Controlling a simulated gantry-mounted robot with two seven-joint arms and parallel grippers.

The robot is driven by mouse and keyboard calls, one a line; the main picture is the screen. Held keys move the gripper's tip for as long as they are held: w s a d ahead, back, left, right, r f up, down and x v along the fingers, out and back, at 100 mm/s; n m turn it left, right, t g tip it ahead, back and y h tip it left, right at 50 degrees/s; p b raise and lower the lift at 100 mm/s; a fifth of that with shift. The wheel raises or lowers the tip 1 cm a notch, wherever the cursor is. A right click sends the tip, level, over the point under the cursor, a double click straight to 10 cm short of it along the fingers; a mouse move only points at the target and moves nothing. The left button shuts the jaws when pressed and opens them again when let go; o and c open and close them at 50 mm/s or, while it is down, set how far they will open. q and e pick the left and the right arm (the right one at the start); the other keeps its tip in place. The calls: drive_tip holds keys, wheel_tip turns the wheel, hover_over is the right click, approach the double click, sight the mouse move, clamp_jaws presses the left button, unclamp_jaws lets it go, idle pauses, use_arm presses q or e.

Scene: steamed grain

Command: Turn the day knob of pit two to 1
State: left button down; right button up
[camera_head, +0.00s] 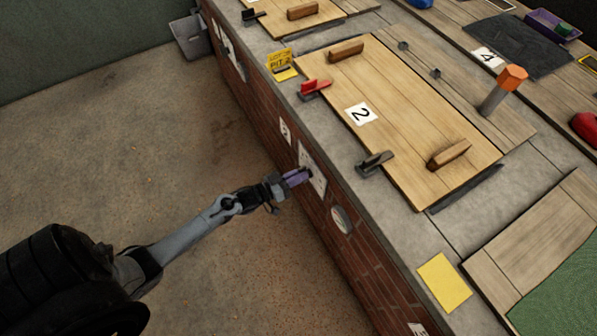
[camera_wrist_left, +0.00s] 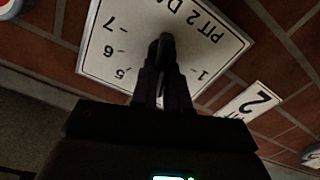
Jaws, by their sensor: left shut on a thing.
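A white dial plate (camera_head: 318,183) is fixed to the brick wall below the bench top. In the left wrist view the plate (camera_wrist_left: 118,35) reads "PIT 2 DA..." and shows 7, 6, 5 and 1 upside down. The dark day knob (camera_wrist_left: 166,42) is at the plate's middle, between my fingertips. My left gripper (camera_head: 297,178) reaches the plate from the left, and its fingers (camera_wrist_left: 163,75) are shut on the knob. The fingers hide most of the knob and part of the numbers, so I cannot tell which number it points to. My right gripper is out of view.
A small "2" plate (camera_wrist_left: 262,98) is beside the dial, and a round white fitting (camera_head: 342,219) is on the wall. The floor (camera_head: 130,150) is clear.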

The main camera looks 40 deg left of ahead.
use_arm(q)
drive_tip(key=shift+w+a+f+n+p, duration=0.15)
drive_tip(key=shift+n+p, duration=0.7)
drive_tip(key=shift+n, duration=1.45)
drive_tip(key=shift+s+a+f+n+p, duration=0.15)
drive_tip(key=shift+n+p, duration=0.75)
drive_tip(key=shift+n, duration=1.4)
drive_tip(key=shift+w+a+f+n+p, duration=0.2)
drive_tip(key=shift+n+p, duration=0.65)
drive_tip(key=shift+n, duration=1.45)
drive_tip(key=shift+s+d+f, duration=0.1)
drive_tip(key=c, duration=1.1)
unclamp_jaws()
